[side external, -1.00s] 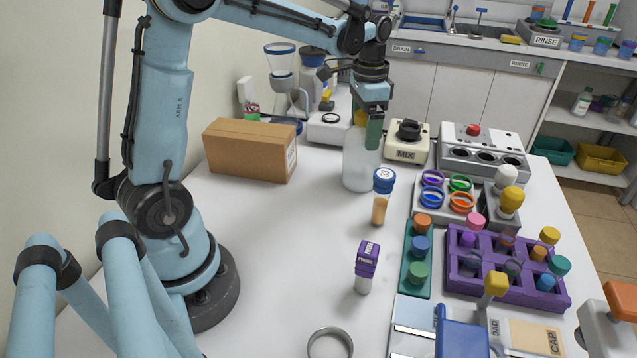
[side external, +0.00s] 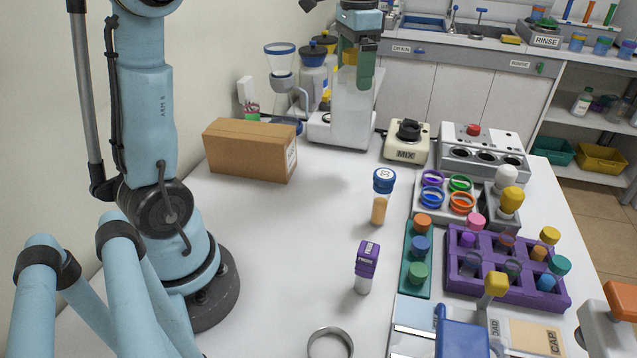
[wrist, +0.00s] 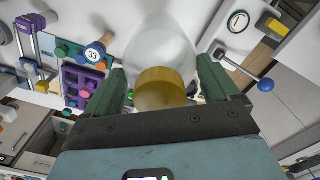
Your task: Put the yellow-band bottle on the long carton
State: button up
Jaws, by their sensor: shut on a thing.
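The yellow-band bottle (wrist: 160,45) is a large clear bottle with a yellow top, between the green fingers of my gripper (wrist: 177,88) in the wrist view. In the side view my gripper (side external: 357,62) is shut on the bottle's top, and the pale body (side external: 354,105) hangs upright below it, in front of the white bench device. The bottle is raised above the table. The long carton (side external: 243,152) is a closed brown box lying on the table to the left of the bottle, with a flat, empty top.
A white bench device and glassware (side external: 281,62) stand behind the carton. A MIX unit (side external: 406,145) is right of the bottle. A blue-capped vial (side external: 381,200) and purple-capped tube (side external: 365,270) stand in front. The table between them and the carton is clear.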

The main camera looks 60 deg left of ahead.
jog(key=s+a+r+n, duration=0.4)
jog(key=s+r, duration=0.5)
jog(key=s, duration=0.4)
jog(key=s+a+f, duration=0.4)
jog(key=a+f, duration=0.6)
jog(key=a, duration=0.1)
jog(key=shift+s+f+n, duration=0.15)
jog(key=shift+s+n, duration=0.15)
jog(key=shift+a+f, duration=0.1)
jog(key=o, duration=1.7)
jog(key=shift+c, duration=0.2)
notch_tip(320, 180, up, 12)
